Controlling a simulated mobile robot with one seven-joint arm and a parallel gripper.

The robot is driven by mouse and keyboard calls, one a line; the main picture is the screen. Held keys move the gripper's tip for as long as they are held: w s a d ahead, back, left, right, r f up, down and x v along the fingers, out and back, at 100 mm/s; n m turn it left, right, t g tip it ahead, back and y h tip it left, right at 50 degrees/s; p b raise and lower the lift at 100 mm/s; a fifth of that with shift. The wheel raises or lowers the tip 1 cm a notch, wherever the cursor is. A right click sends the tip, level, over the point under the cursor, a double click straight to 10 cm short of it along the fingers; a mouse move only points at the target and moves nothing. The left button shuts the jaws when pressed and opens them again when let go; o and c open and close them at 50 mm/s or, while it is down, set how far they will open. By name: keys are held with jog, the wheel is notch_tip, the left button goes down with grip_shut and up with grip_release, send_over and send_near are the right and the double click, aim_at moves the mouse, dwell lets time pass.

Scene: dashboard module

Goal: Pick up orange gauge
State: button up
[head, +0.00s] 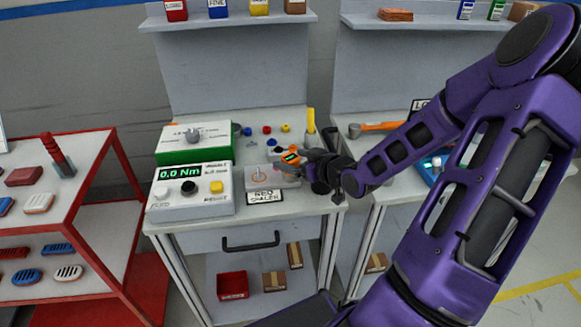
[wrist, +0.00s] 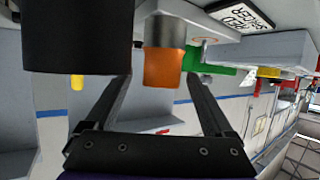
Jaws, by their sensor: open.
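The orange gauge (head: 290,157), with a small green display, is at the right of the front table, above a grey box with an orange power symbol (head: 259,176). My gripper (head: 318,166) is just to its right, and my wrist partly hides that area. In the wrist view an orange body with a grey collar, apparently the gauge (wrist: 164,68), shows between the tips of my open gripper (wrist: 158,80). A gap shows on each side of it. I cannot tell how deep it sits between the fingers.
A torque readout box (head: 190,190) and a green-based box (head: 195,143) stand to the left on the table. A label plate (head: 264,196) is at the front edge. An orange-handled tool (head: 380,126) lies on the right table. A large black cylinder (wrist: 75,35) fills the wrist view's upper left.

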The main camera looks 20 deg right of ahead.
aim_at(284, 158)
jog(key=x, duration=0.4)
jog(key=shift+w+a+f+b, duration=0.1)
jog(key=shift+f+b, duration=0.05)
jog(key=shift+b, duration=0.2)
grip_shut()
